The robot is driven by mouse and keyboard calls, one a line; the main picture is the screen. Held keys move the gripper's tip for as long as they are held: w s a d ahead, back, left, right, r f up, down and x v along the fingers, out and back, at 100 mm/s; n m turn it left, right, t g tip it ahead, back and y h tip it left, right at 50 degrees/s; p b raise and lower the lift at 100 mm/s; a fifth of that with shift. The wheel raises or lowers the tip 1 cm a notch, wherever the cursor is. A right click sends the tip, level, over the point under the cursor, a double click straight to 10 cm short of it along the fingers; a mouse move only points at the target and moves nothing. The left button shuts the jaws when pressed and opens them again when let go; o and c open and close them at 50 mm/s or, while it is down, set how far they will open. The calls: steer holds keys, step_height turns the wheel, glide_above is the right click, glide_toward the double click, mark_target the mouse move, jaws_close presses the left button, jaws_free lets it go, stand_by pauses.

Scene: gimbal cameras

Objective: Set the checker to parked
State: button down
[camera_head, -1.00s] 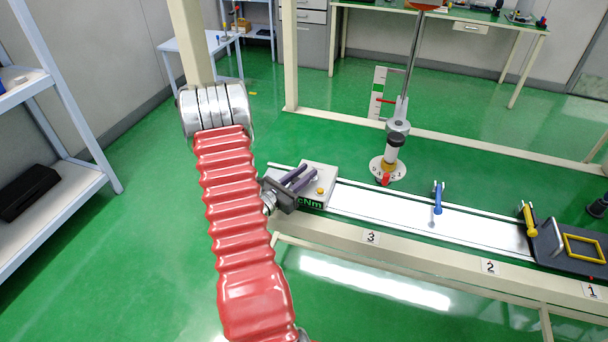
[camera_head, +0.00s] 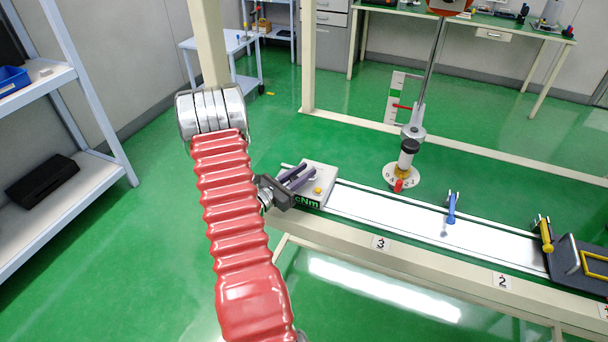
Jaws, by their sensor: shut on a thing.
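A pale box with a green display reading cNm, which I take for the checker (camera_head: 321,179), sits at the left end of a white rail track (camera_head: 400,210). It has a yellow button on top. My gripper (camera_head: 296,178) reaches it from the left, with its dark purple fingers over the box's left top part. The fingers are closed on a part of the box that they hide. Number labels stand on the front beam: 3 (camera_head: 380,243) just right of the box, then 2 (camera_head: 502,281) further right.
A column with a round numbered dial (camera_head: 403,175) and red pointer stands behind the track. A blue lever (camera_head: 452,207) and a yellow lever (camera_head: 545,234) stand along the track, with a dark fixture (camera_head: 580,262) at the right. A shelf (camera_head: 70,180) stands at far left.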

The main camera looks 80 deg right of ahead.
steer(key=c, duration=1.5)
jaws_free()
steer(key=shift+s, duration=0.15)
steer(key=shift+a, duration=0.1)
steer(key=v, duration=1.3)
steer(key=shift+w+a, duration=0.25)
steer(key=shift+a, duration=0.05)
steer(key=shift+c, duration=0.2)
